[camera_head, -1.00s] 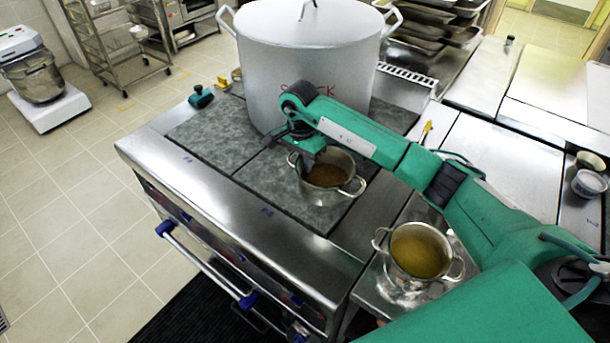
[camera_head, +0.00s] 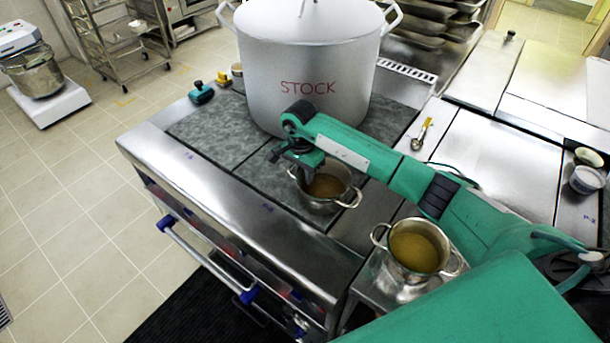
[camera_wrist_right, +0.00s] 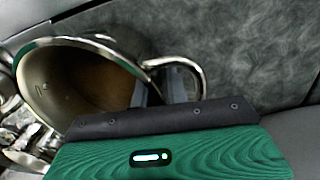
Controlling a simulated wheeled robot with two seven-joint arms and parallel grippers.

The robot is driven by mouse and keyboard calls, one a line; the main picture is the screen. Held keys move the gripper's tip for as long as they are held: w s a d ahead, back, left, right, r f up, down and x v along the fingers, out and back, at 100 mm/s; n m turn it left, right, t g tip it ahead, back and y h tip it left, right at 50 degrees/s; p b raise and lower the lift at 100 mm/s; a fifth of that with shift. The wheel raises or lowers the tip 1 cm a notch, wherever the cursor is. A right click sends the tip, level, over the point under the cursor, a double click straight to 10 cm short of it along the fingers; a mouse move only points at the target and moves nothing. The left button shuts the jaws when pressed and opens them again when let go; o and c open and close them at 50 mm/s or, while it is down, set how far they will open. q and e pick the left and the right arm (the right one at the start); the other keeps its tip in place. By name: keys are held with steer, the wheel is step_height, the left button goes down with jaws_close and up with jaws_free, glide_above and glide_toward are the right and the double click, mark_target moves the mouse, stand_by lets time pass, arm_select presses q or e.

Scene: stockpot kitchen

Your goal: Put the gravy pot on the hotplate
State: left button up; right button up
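The gravy pot, a small steel pot (camera_head: 322,203) with brown contents, stands upright on the dark grey hotplate (camera_head: 215,135), in front of the stockpot. In the right wrist view the pot (camera_wrist_right: 50,85) fills the left side, its looped handle towards the gripper. My right gripper (camera_head: 293,157) is at the pot's far-left rim and handle. Its fingers look spread, with the handle close by or between them; contact is hard to tell. My left gripper is not in view.
A large stockpot marked STOCK (camera_head: 300,65) stands right behind. A second small pot (camera_head: 415,252) with yellowish contents sits on a steel stand at right. A ladle (camera_head: 421,134) lies on the counter. A green-topped item (camera_head: 201,93) is at the back left.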

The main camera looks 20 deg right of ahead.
steer(key=shift+o, duration=1.1)
steer(key=shift+r, duration=0.15)
steer(key=shift+r, duration=0.15)
step_height(320, 180, up, 12)
steer(key=w+b, duration=0.1)
steer(key=b, duration=0.2)
steer(key=shift+a, duration=0.2)
steer(key=shift+f, duration=0.25)
